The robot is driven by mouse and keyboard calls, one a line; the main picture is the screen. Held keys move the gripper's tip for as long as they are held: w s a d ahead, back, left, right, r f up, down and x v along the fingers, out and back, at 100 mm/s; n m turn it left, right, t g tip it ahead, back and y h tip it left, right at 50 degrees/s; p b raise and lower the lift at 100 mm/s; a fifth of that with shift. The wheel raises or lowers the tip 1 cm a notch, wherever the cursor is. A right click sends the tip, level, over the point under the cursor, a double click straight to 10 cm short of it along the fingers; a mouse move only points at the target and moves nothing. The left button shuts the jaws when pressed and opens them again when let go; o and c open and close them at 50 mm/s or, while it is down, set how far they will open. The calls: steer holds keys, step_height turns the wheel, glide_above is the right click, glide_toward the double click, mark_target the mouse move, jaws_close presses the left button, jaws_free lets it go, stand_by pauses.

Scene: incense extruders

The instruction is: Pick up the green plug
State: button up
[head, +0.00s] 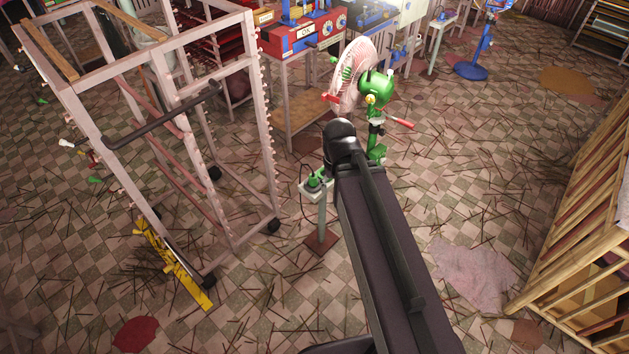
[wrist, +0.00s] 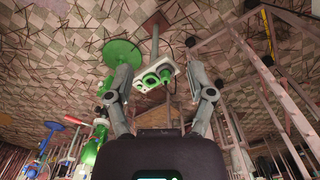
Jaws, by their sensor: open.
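The green plug (head: 314,182) sits at a pale socket box (head: 327,188) on top of a thin post, just left of my arm in the head view. I cannot tell whether the fingers touch the plug. The fingers are hidden behind my arm in the head view.
A wooden rack (head: 585,230) is at right. Thin sticks litter the checkered floor (head: 260,300).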

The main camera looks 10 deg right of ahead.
mark_target(313, 176)
steer(key=shift+o, duration=0.2)
steer(key=w+f+n+b, duration=0.2)
steer(key=w+f+b, duration=0.7)
steer(key=w, duration=0.5)
steer(key=w+f+n+b, duration=0.2)
steer(key=w+f+b, duration=0.7)
steer(key=w, duration=0.6)
steer(key=shift+a, duration=0.3)
steer(key=shift+f, duration=0.15)
step_height(313, 176, down, 8)
steer(key=b, duration=0.8)
steer(key=shift+f+b, duration=0.2)
steer(key=shift+b, duration=0.1)
steer(key=shift+f, duration=0.15)
steer(key=shift+f+b, duration=2.45)
steer(key=shift+b, duration=0.15)
steer(key=c, duration=1.2)
